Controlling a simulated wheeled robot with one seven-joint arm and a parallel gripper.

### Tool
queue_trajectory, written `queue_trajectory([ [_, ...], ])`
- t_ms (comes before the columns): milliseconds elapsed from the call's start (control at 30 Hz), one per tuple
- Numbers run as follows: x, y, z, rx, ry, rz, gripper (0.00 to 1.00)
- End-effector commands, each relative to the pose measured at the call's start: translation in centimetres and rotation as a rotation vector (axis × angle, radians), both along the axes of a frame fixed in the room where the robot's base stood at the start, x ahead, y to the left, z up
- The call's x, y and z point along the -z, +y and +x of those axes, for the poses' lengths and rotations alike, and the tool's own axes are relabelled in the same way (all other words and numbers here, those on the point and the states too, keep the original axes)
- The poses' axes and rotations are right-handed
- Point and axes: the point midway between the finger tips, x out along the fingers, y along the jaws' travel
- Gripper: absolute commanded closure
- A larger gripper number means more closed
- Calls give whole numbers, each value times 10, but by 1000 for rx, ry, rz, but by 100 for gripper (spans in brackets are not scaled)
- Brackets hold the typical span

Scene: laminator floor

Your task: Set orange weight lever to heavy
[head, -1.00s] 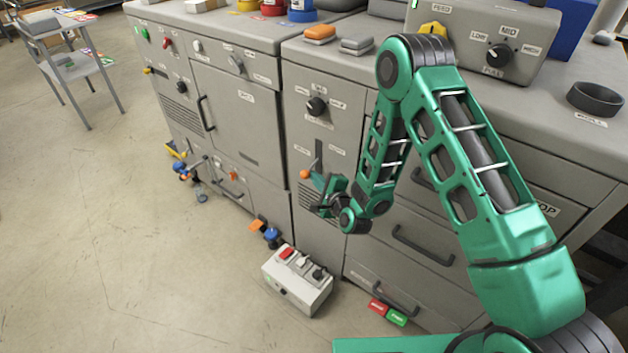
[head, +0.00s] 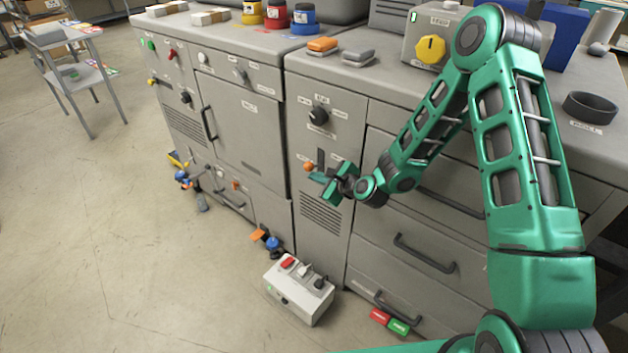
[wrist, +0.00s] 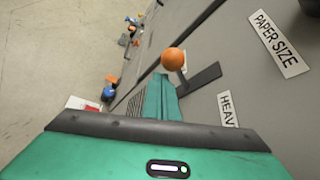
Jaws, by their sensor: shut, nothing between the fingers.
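The orange round knob of the weight lever (head: 309,167) stands out from the grey front panel, by a dark slot (head: 321,158). In the wrist view the orange knob (wrist: 173,59) sits just beyond my fingertips, with the dark slot (wrist: 203,77) behind it to the right. A partly hidden label reading "HEAV" (wrist: 227,108) is beside the slot. My gripper (head: 320,177) is shut and empty, its tips just below and right of the knob. It also fills the lower wrist view (wrist: 163,90). I cannot tell whether it touches the lever.
A black dial (head: 319,115) is above the lever, and a "PAPER SIZE" label (wrist: 279,43) shows in the wrist view. Drawer handles (head: 425,253) project at the right. A grey control box (head: 299,290) stands on the floor below.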

Motion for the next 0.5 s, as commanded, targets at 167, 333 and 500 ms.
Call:
queue_trajectory([
  [167,-3,-1,0,1,-2,-1,100],
  [333,-9,-1,0,1,-2,-1,100],
  [500,-16,-1,0,1,-3,-2,100],
])
